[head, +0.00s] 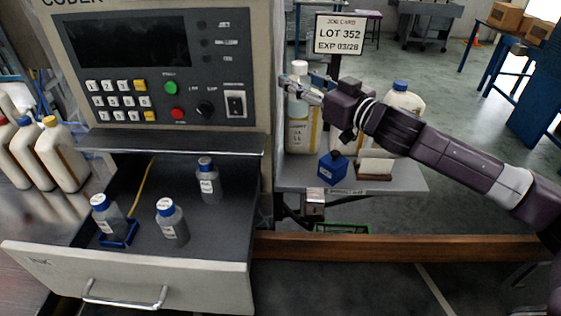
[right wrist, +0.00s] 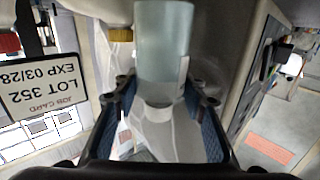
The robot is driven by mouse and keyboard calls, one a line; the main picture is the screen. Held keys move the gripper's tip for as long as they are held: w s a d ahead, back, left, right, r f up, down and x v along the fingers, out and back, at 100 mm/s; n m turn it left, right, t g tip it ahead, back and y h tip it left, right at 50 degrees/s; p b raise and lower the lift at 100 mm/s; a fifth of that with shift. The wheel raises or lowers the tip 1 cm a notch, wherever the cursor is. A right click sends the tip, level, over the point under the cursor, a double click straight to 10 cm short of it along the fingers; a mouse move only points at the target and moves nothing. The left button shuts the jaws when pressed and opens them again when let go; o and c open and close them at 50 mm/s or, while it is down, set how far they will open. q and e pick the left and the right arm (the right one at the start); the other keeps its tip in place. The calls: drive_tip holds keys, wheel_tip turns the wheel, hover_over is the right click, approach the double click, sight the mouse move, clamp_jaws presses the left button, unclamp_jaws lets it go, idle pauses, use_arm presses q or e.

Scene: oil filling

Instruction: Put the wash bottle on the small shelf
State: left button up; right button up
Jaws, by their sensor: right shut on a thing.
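My left gripper is not in view.
A blue-capped jug (head: 404,98) stands behind my right arm. The job card sign (head: 339,35) rises behind my gripper. The open drawer (head: 140,268) holds several small bottles.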

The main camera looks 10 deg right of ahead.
sight(307, 107)
drive_tip(key=shift+w+f, duration=0.1)
drive_tip(key=shift+f, duration=0.15)
drive_tip(key=shift+s+d+f+b, duration=0.25)
drive_tip(key=shift+s+f+b, duration=0.1)
drive_tip(key=shift+f, duration=0.25)
drive_tip(key=f, duration=0.2)
drive_tip(key=s+f+b, duration=0.1)
drive_tip(key=f, duration=0.1)
drive_tip(key=shift+s+d, duration=0.1)
drive_tip(key=shift+d, duration=0.15)
drive_tip(key=f+b, duration=0.1)
drive_tip(key=f, duration=0.7)
drive_tip(key=f+b, duration=0.1)
drive_tip(key=f, duration=0.3)
drive_tip(key=shift+w+a+f+b, duration=0.15)
drive_tip(key=shift+w+f+b, duration=0.15)
drive_tip(key=shift+f+b, duration=0.1)
drive_tip(key=shift+f, duration=0.3)
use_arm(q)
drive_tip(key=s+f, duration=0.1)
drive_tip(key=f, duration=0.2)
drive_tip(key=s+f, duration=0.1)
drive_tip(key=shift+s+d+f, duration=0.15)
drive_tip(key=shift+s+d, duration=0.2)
